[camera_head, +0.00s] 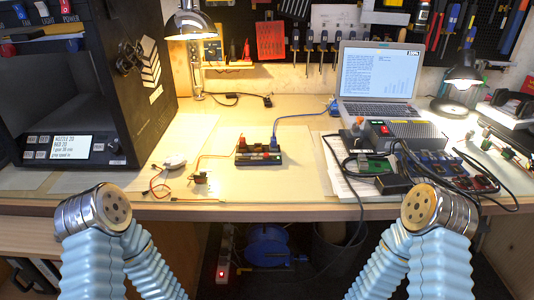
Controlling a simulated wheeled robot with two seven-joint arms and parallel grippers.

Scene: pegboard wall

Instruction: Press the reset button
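No button that I can read as "reset" stands out. A small black device with red parts (258,155) sits mid-table with a red and a blue wire. A grey box with a dark front (408,132) stands right of it and has a small red part (384,130). The black machine at the left has a lit text display (57,147), small keys (37,154) and a knob (114,147). My two arms show as light-blue ribbed sleeves with metal joints below the table's front edge. Neither gripper shows.
A laptop (379,80) stands open at the back right. Circuit boards and cables (440,170) crowd the right side. Lamps (190,25) stand at the back. A white round item (175,161) lies front left. The wooden tabletop (225,118) is fairly clear around the middle device.

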